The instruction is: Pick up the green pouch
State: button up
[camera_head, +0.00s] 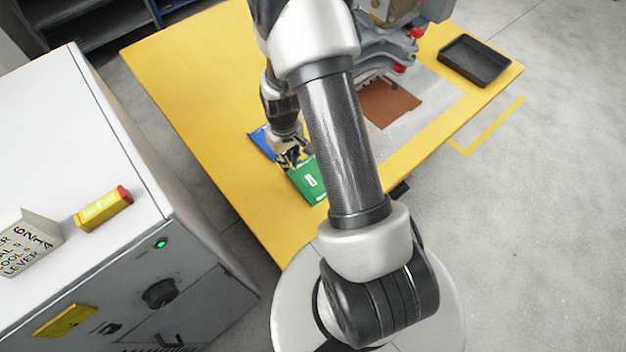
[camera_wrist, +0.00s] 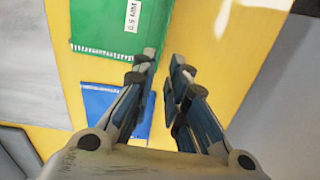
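The green pouch (camera_head: 312,188) lies flat on the yellow table (camera_head: 200,85), with a white label on it. In the wrist view the green pouch (camera_wrist: 98,24) is at the top, its label reading about "0.5 MM". My gripper (camera_head: 293,162) is low over the table, by the pouch's far edge in the head view. The left fingertip is close to the pouch's lower right corner; contact cannot be told.
A blue pouch (camera_head: 261,141) lies beside the green one, partly behind my gripper; it also shows in the wrist view (camera_wrist: 105,105). A machine (camera_head: 392,45) and a black tray (camera_head: 474,61) stand farther right. A grey cabinet (camera_head: 75,150) stands at the left.

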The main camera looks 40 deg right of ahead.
aim_at(289, 176)
jog(key=f+b, duration=0.1)
jog(key=f, duration=0.1)
jog(key=f+b, duration=0.1)
jog(key=f, duration=0.2)
jog(key=w+f+b, duration=0.1)
jog(key=f, duration=0.2)
jog(key=shift+f, duration=0.1)
jog(key=shift+s, duration=0.1)
jog(key=shift+c, duration=0.4)
grip_shut()
